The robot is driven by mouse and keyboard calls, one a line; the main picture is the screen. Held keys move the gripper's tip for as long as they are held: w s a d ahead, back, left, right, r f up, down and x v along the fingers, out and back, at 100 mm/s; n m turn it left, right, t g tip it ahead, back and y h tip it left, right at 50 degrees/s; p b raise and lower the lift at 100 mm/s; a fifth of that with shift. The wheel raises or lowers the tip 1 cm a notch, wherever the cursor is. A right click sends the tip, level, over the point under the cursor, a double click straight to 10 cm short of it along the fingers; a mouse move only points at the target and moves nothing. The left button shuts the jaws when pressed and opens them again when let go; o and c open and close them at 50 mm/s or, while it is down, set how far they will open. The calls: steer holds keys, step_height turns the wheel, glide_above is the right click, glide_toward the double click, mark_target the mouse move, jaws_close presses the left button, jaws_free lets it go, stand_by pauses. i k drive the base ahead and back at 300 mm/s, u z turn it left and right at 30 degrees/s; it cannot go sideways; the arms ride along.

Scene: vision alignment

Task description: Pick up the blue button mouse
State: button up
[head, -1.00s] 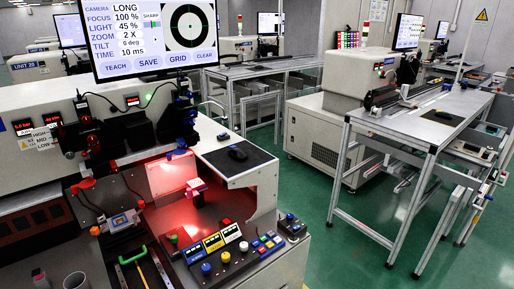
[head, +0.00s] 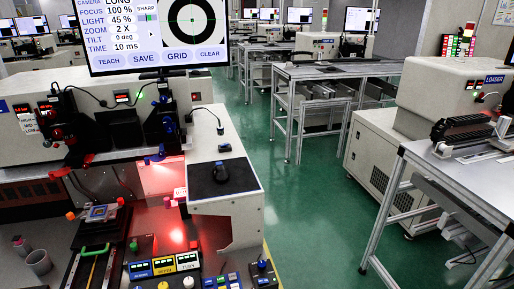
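A dark computer mouse (head: 221,172) lies on a black pad (head: 240,184) on the white side shelf (head: 226,208) of the machine, right of the red-lit area. At this size I cannot make out a blue button on it. A small dark box with a blue-topped knob (head: 262,265) sits lower down, near the yellow-edged front right corner. My gripper does not show in the head view.
A large monitor (head: 160,60) hangs above the machine. A control panel with yellow and blue displays (head: 163,266) and coloured knobs is at the bottom. A grey metal table (head: 470,175) and a loader machine (head: 440,100) stand right. Green floor (head: 310,220) is clear between.

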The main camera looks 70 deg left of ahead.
mark_target(221, 173)
steer(key=i, duration=1.25)
steer(key=u, duration=4.2)
